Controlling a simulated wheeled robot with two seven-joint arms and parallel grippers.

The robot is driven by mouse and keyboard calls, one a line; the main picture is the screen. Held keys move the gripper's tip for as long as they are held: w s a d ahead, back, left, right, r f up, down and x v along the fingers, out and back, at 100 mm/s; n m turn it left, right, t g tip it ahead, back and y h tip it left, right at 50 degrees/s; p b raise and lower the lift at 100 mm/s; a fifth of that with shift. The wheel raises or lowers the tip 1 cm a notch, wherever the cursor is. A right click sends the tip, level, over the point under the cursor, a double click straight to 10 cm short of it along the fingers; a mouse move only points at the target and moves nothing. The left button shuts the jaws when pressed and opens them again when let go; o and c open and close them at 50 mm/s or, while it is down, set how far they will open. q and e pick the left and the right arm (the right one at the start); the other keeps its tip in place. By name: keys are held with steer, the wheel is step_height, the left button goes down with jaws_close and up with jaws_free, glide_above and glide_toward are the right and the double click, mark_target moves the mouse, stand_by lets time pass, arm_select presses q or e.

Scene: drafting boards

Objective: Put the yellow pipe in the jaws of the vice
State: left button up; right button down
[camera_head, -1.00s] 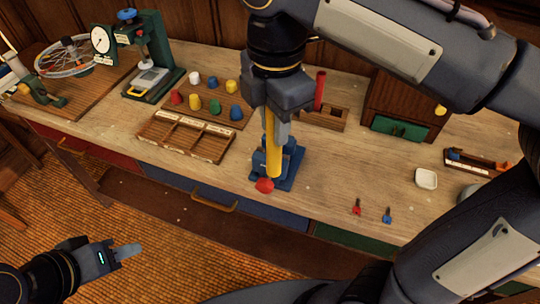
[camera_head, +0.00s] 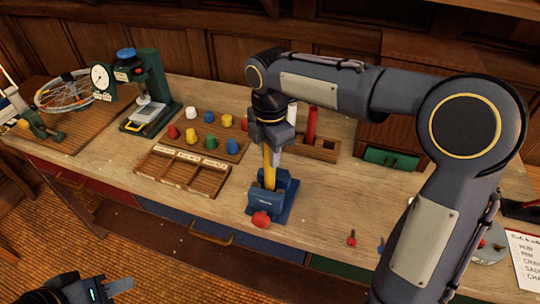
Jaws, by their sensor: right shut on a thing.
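The yellow pipe (camera_head: 268,168) stands upright, held from above by my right gripper (camera_head: 272,146), which is shut on its upper part. The pipe's lower end is at the blue vice (camera_head: 270,196) near the bench's front edge, and appears to sit between its jaws. The exact fit at the jaws is too small to tell. The vice has a red handle knob (camera_head: 261,219) at its front. My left gripper (camera_head: 121,286) is low at the bottom left, off the bench and empty; its fingers look together, but I cannot tell whether they are shut.
A wooden board (camera_head: 186,138) with several coloured caps and a divided tray (camera_head: 212,180) lie left of the vice. A wooden rack (camera_head: 326,153) with a red tube stands behind it. A green press (camera_head: 158,80) stands further left. Small red pins (camera_head: 351,238) lie to the right.

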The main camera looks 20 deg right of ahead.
steer(key=shift+f, duration=0.85)
steer(key=shift+f, duration=0.2)
steer(key=c, duration=1.2)
jaws_free()
steer(key=shift+o, duration=0.2)
steer(key=shift+r, duration=0.15)
